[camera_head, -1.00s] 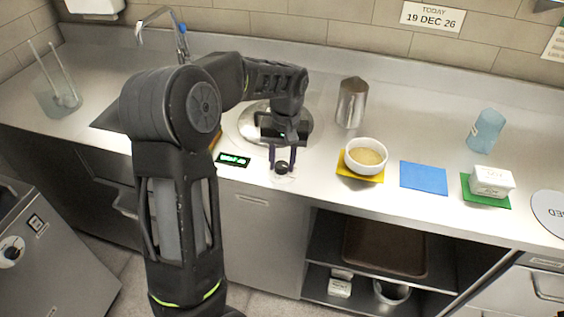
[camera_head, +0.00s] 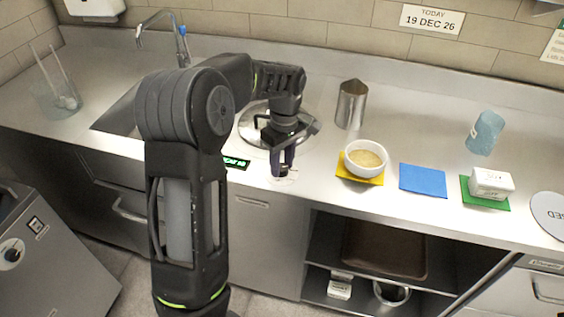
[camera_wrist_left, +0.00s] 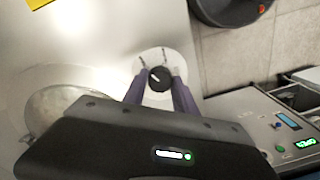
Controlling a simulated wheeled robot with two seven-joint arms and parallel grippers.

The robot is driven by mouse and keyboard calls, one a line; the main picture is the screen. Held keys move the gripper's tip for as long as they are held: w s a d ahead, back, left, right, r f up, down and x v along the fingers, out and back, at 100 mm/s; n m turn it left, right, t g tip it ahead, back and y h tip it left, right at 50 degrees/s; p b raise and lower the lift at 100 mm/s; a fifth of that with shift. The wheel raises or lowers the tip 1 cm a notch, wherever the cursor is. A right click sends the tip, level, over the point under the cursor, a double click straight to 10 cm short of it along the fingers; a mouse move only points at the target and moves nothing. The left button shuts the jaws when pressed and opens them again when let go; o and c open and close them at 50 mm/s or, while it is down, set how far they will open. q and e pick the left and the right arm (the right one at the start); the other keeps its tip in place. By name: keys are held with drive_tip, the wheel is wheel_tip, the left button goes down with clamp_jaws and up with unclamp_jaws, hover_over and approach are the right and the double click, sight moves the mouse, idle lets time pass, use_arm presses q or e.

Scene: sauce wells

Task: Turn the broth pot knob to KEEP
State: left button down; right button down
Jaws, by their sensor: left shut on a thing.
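The broth pot knob is a small black dial (camera_wrist_left: 159,78) on a pale round plate with small marks at the counter front. In the left wrist view it sits between the two purple fingertips of my left gripper (camera_wrist_left: 160,84), which is shut on it. A light pointer line shows on the dial, but the mark lettering is too small to read. In the head view my left gripper (camera_head: 282,172) points down over the knob and mostly hides it. The broth pot's round metal lid (camera_head: 252,123) lies behind, partly covered by my arm. My right gripper is not in view.
A green-lit display (camera_head: 236,163) is left of the knob. A metal cup (camera_head: 351,104) stands behind right. A white bowl (camera_head: 366,168) sits on a yellow mat, beside a blue mat (camera_head: 423,180).

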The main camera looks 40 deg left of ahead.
sight(283, 166)
use_arm(q)
drive_tip(key=shift+n, duration=0.4)
drive_tip(key=c, duration=1)
unclamp_jaws()
drive_tip(key=r, duration=0.8)
drive_tip(key=shift+w+b, duration=0.2)
drive_tip(key=shift+b, duration=0.15)
drive_tip(key=shift+f, duration=0.1)
